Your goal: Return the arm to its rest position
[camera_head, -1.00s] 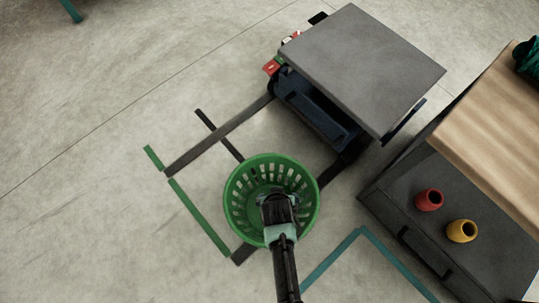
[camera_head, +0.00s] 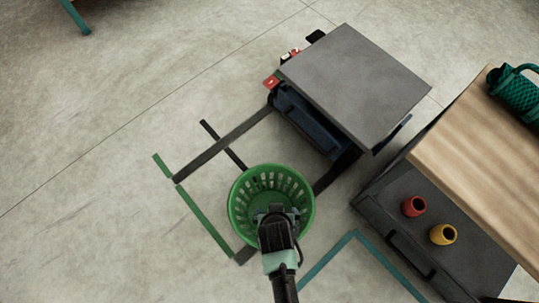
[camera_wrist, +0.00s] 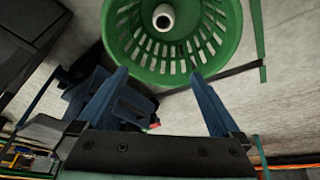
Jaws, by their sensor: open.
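My gripper (camera_head: 275,212) is over the near part of a green slatted basket (camera_head: 240,205) that stands on the floor in the head view. In the wrist view my gripper (camera_wrist: 158,78) has its two blue fingers wide apart with nothing between them. The basket (camera_wrist: 232,25) shows there beyond the fingertips. A pale ring-shaped piece (camera_wrist: 163,17) lies inside the basket. In the head view my wrist and gripper hide part of the basket's inside.
A grey-topped cart (camera_head: 355,85) stands beyond the basket. At right is a wooden-topped bench (camera_head: 480,160), its dark lower shelf holding a red pot (camera_head: 414,206) and a yellow pot (camera_head: 443,234). A teal roll (camera_head: 516,92) lies on top.

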